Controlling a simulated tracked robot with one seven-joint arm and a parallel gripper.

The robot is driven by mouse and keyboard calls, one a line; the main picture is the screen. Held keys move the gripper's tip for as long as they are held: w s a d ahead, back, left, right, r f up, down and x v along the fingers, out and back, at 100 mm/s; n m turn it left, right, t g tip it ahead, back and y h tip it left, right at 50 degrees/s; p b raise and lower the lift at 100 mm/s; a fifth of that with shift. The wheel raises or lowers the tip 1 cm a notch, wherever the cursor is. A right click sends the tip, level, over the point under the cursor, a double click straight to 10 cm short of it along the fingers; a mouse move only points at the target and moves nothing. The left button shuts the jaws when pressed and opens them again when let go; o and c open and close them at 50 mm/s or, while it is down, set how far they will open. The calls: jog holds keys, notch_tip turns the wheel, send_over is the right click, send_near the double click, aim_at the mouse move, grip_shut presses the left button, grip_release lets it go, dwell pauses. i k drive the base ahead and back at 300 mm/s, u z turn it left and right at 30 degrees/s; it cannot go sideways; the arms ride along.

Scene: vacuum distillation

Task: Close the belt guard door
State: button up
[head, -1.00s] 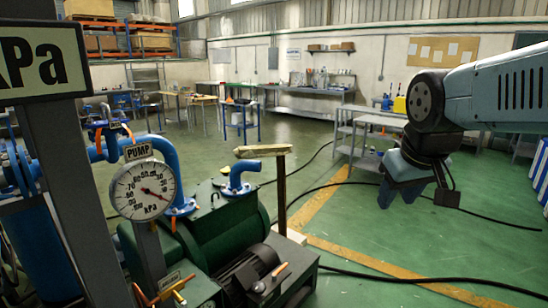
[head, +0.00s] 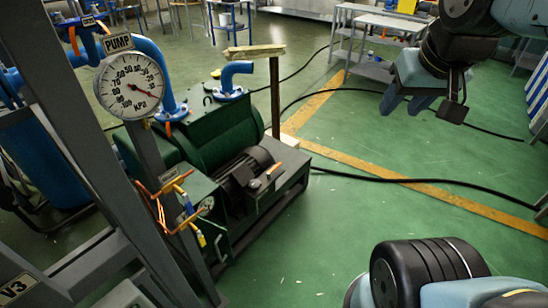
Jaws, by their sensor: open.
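The green vacuum pump (head: 222,140) stands on the floor left of centre, with a black finned motor (head: 247,172) on its right side. A green panel (head: 220,245) with a small handle shows low at its near end. It may be the belt guard door, but I cannot tell for sure, nor how far it is open. My gripper (head: 402,106) is at the upper right, fingers apart and pointing down, empty. It hangs in the air to the right of the pump, well apart from it.
The pressure gauge (head: 130,86) and grey frame posts stand in front of the pump on the left. Orange-handled valves (head: 172,182) sit near its end. A post with a wooden board (head: 254,52) rises behind. Black hoses (head: 420,183) cross the open green floor to the right.

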aim_at(210, 246)
jog(key=z, duration=1.4)
jog(key=i, duration=0.1)
jog(key=u, duration=3.4)
jog(key=k, duration=1)
jog(key=z, duration=0.35)
